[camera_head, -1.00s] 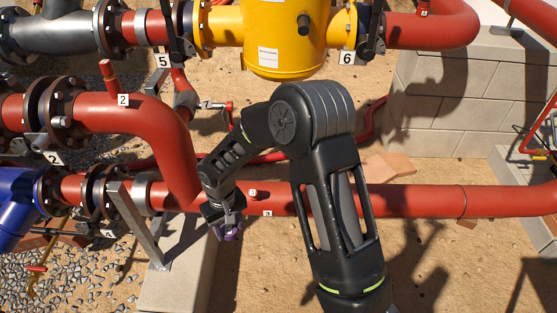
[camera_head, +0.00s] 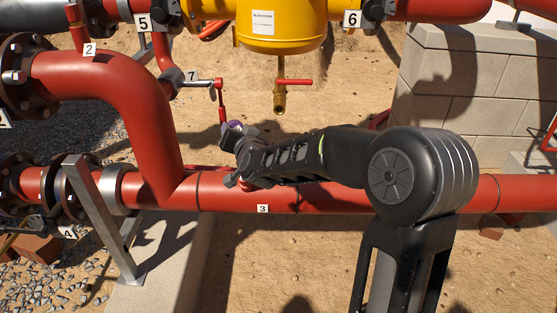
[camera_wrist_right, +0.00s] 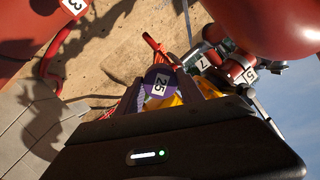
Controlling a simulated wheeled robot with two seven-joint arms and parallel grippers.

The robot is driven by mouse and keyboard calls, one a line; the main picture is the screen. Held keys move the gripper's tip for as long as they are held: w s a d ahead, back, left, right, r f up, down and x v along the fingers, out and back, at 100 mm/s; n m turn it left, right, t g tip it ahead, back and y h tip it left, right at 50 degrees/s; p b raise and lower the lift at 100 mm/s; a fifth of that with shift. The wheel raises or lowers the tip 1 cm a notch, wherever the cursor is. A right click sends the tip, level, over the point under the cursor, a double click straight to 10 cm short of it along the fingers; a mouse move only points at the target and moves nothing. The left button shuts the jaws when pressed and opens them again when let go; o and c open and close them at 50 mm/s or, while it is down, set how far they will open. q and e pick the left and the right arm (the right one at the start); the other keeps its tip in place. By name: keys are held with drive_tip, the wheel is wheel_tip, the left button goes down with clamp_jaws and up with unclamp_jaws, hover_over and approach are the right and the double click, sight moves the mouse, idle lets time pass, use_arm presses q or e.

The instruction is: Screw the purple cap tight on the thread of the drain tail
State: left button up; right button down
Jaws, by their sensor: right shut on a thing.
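The purple cap (camera_head: 234,126) is in my right gripper (camera_head: 229,132), above the lower red pipe in the head view. The right wrist view shows the purple cap (camera_wrist_right: 158,84), marked 25, between the fingers of my right gripper (camera_wrist_right: 165,93), which is shut on it. A brass outlet (camera_head: 280,98) with a red lever hangs under the yellow vessel, to the right of and above the cap, apart from it. It looks like the drain tail; its thread is too small to make out. My left gripper is not in view.
The yellow vessel (camera_head: 281,25) is overhead. The lower red pipe (camera_head: 330,197) runs across below the gripper. A fitting tagged 7 (camera_head: 193,76) with a red lever (camera_head: 221,105) is close above the cap in the picture. A block wall (camera_head: 455,85) stands at right.

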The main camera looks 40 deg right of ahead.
use_arm(q)
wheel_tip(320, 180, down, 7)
drive_tip(key=b, duration=0.4)
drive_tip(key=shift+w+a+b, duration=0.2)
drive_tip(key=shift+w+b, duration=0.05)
drive_tip(key=shift+b, duration=0.05)
use_arm(e)
drive_tip(key=s+d+m+h, duration=0.4)
drive_tip(key=s+d+h, duration=0.1)
drive_tip(key=d, duration=0.4)
drive_tip(key=shift+s+d+r+h, duration=0.25)
drive_tip(key=shift+s+d+h, duration=0.05)
drive_tip(key=shift+h, duration=0.4)
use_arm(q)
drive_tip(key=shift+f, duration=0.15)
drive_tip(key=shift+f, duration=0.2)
use_arm(e)
drive_tip(key=shift+x, duration=2.85)
drive_tip(key=shift+w+f, duration=0.15)
drive_tip(key=shift+f, duration=0.05)
drive_tip(key=shift+x, duration=1.05)
